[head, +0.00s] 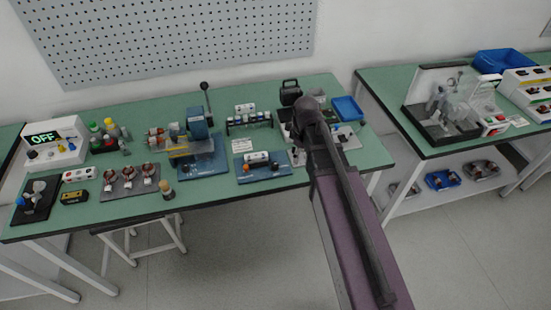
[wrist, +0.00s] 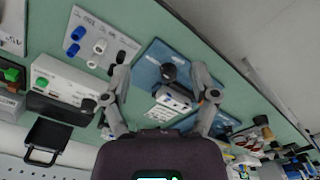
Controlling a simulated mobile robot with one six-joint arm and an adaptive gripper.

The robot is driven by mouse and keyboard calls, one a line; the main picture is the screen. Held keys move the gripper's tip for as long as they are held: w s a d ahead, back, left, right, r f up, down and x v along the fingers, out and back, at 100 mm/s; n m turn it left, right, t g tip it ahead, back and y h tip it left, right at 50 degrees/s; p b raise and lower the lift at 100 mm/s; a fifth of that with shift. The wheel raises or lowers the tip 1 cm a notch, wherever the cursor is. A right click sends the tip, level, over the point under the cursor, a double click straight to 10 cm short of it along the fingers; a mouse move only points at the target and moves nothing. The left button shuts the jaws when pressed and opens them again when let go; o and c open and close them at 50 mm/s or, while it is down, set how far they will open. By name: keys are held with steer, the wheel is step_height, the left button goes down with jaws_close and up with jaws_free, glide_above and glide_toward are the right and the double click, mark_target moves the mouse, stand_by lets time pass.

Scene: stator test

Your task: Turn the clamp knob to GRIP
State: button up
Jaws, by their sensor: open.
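The clamp fixture (head: 257,157) stands on a blue base plate (head: 284,172) near the front of the middle table. In the wrist view the clamp (wrist: 174,97) is a grey-white cylinder body on the blue plate (wrist: 147,74), with a round black knob (wrist: 169,71) beside it. My gripper (wrist: 160,104) is open. Its two fingers stand apart on either side of the clamp and knob in that view, with nothing between them held. The knob's markings are too small to read. In the head view my arm hides the gripper's fingertips.
A white card (head: 242,146) lies behind the clamp. A blue press (head: 197,123) with an upright lever stands to its left. The table's front edge is close.

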mark_target(275, 164)
steer(key=w+a+r+n+p, duration=0.2)
steer(key=w+a+r+n, duration=0.1)
steer(key=a+n, duration=0.4)
steer(key=shift+w+a+r+n+p, duration=0.2)
steer(key=shift+w+a+n+p, duration=0.15)
steer(key=shift+w+a, duration=0.6)
steer(key=shift+s+f, duration=0.1)
steer(key=shift+f, duration=0.05)
step_height(275, 164, down, 14)
steer(key=b, duration=1.4)
steer(key=shift+r, duration=0.25)
steer(key=shift+c, duration=0.2)
jaws_close()
